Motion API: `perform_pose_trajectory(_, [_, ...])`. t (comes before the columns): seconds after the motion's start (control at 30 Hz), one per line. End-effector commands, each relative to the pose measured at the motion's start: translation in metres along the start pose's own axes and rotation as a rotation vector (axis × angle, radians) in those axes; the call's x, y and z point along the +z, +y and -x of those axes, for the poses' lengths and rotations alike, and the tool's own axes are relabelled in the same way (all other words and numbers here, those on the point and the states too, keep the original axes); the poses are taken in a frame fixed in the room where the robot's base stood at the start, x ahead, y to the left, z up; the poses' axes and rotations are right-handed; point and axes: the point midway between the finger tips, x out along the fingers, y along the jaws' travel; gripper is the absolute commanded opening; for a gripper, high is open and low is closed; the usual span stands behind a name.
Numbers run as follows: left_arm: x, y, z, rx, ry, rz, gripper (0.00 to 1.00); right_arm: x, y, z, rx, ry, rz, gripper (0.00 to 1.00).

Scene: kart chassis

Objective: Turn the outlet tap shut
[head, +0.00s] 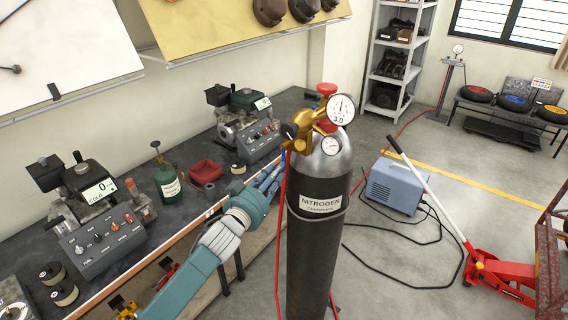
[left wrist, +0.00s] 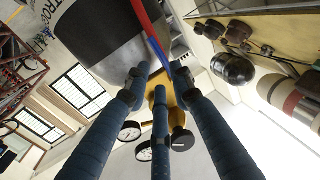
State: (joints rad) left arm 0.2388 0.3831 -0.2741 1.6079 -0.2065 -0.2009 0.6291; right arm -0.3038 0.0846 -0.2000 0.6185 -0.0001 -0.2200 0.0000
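The nitrogen cylinder (head: 320,235) stands upright in the head view, dark with a grey shoulder and a white label. Its brass regulator (head: 304,121) carries a large gauge (head: 341,109) reading about 3.0 and a smaller gauge (head: 330,146). A dark knob (head: 289,130), apparently the outlet tap, sits on the regulator's left side. It seems to be the black knob (left wrist: 182,138) in the left wrist view, beyond the fingers. My left gripper (head: 272,178) is below and left of the knob, apart from it. Its blue fingers (left wrist: 160,85) are spread and empty. My right gripper is out of view.
A red hose (head: 280,235) and a blue hose run down near my left fingers. A workbench (head: 125,277) with machines, a green bottle (head: 168,182) and a red tray (head: 205,171) lies left. A blue-grey box (head: 395,186) and a red jack (head: 497,272) stand on the right floor.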

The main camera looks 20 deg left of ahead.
Motion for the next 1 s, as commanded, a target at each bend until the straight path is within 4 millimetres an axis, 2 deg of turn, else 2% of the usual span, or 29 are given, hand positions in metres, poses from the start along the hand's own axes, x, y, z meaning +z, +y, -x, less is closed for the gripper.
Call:
perform_pose_trajectory(0.1, [0.004, 0.000, -0.023, 0.000, 0.002, -0.001, 0.23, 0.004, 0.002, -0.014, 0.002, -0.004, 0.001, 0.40])
perform_pose_trajectory(0.3, [0.003, 0.000, -0.048, -0.001, 0.000, 0.001, 0.23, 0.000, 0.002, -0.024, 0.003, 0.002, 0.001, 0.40])
perform_pose_trajectory(0.43, [0.002, 0.000, -0.054, -0.001, -0.002, 0.001, 0.23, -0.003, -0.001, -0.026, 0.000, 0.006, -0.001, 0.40])
perform_pose_trajectory(0.7, [0.001, 0.000, -0.055, -0.001, -0.002, 0.001, 0.23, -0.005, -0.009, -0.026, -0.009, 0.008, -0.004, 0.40])
perform_pose_trajectory(0.83, [0.001, 0.000, -0.055, -0.001, -0.002, 0.001, 0.00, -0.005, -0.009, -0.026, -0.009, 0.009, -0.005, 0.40])
perform_pose_trajectory(1.0, [0.001, 0.000, -0.055, -0.001, -0.002, 0.001, 0.00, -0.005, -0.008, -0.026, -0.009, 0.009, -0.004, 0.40])
